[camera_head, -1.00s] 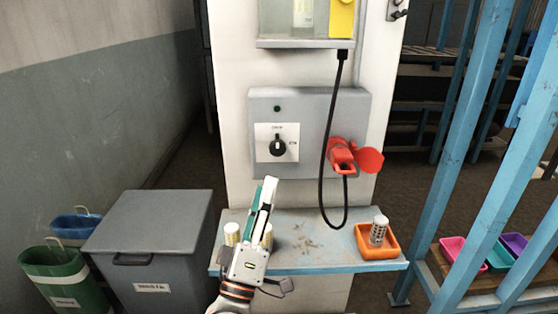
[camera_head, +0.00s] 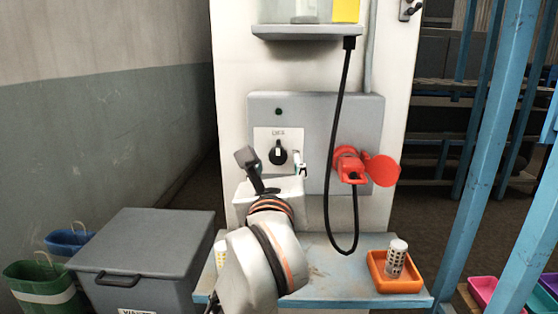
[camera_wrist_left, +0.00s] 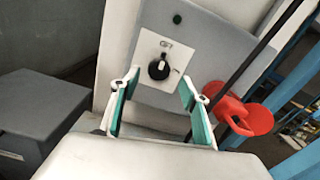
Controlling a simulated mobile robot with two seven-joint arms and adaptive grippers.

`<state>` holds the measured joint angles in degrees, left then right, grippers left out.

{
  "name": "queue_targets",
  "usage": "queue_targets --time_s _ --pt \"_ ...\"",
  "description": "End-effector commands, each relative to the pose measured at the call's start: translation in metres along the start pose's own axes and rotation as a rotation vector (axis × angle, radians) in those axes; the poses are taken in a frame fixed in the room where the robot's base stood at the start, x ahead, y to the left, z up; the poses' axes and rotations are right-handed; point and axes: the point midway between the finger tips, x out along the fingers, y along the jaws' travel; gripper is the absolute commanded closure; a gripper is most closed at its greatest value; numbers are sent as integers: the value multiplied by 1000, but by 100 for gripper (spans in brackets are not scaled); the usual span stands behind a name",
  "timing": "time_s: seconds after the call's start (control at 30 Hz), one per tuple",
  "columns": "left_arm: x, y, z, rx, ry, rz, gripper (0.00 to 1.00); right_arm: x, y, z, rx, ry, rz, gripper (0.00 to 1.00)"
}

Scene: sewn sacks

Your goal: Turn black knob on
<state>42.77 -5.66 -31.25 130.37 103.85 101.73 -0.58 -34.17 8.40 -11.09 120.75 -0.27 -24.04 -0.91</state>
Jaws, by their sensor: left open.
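The black knob (camera_head: 278,153) sits on a white square plate on the grey control box (camera_head: 315,112). Its white mark points upward. The knob also shows in the left wrist view (camera_wrist_left: 158,70), between and beyond my fingertips. My left gripper (camera_head: 274,161) is open in front of the box, one finger on each side of the knob. In the left wrist view the gripper (camera_wrist_left: 158,84) has nothing between its green-padded fingers, and the knob seems a short way ahead. My right gripper is not in view.
A red plug (camera_head: 350,167) with a red flap and a black cable (camera_head: 329,215) is on the box's right. A blue-edged shelf (camera_head: 335,268) below bears an orange tray (camera_head: 376,277) with a perforated cylinder. A grey bin (camera_head: 142,252) stands at left.

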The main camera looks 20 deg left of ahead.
Motion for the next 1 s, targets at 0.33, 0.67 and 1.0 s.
queue_targets --time_s 0.33,0.67,1.0 --pt "50 2 -2 5 0 5 55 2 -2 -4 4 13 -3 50" --pt "59 2 0 2 -1 4 55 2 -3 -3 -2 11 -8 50" --pt "58 2 0 3 -1 4 93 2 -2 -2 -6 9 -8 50"
